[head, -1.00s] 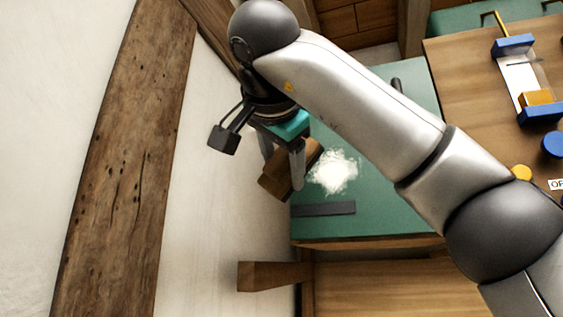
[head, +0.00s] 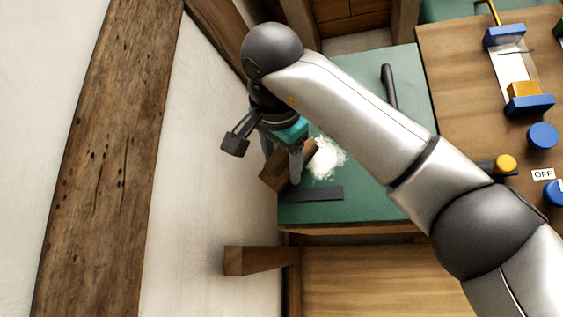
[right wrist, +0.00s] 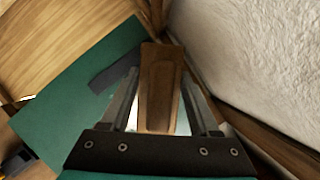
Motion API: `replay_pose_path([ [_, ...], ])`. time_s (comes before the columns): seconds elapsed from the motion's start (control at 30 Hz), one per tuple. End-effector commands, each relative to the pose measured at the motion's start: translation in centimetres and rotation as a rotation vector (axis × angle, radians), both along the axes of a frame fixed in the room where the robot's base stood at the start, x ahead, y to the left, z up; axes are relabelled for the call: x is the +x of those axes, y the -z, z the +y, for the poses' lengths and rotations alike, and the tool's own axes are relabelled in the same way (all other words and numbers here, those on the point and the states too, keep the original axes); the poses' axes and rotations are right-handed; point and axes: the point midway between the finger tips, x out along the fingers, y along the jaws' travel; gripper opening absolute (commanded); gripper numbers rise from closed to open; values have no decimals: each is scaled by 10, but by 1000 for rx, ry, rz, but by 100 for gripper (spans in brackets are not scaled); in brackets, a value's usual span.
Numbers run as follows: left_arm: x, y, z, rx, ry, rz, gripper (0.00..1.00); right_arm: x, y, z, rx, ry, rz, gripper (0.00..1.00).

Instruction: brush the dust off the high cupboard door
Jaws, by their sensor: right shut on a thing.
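The cupboard door is a green panel (head: 365,205) with a dark handle (head: 388,85) and a dark grey strip (head: 312,195). A white dust patch (head: 327,158) lies on its left part. My right gripper (head: 283,160) is shut on a brown wooden brush (head: 274,174) at the dust's left edge. Whether the brush touches the door is unclear. In the right wrist view the brush (right wrist: 160,88) sits between the fingers, with the green door (right wrist: 75,95) to its left. Some white shows between the fingers; the bristles are hidden. My left gripper is out of view.
A pale wall (head: 200,180) with a wooden beam (head: 105,160) stands close to the left of the gripper. A short wooden beam (head: 255,260) juts out below the door. A wooden panel with blue and yellow fittings (head: 460,110) is at the right.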

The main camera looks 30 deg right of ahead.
Motion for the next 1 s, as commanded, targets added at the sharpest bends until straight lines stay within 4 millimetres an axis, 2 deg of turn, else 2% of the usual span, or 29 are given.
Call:
replay_pose_path([
  [1.0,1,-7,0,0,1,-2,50,9,-1,-10,0,-1,-1,10],
])
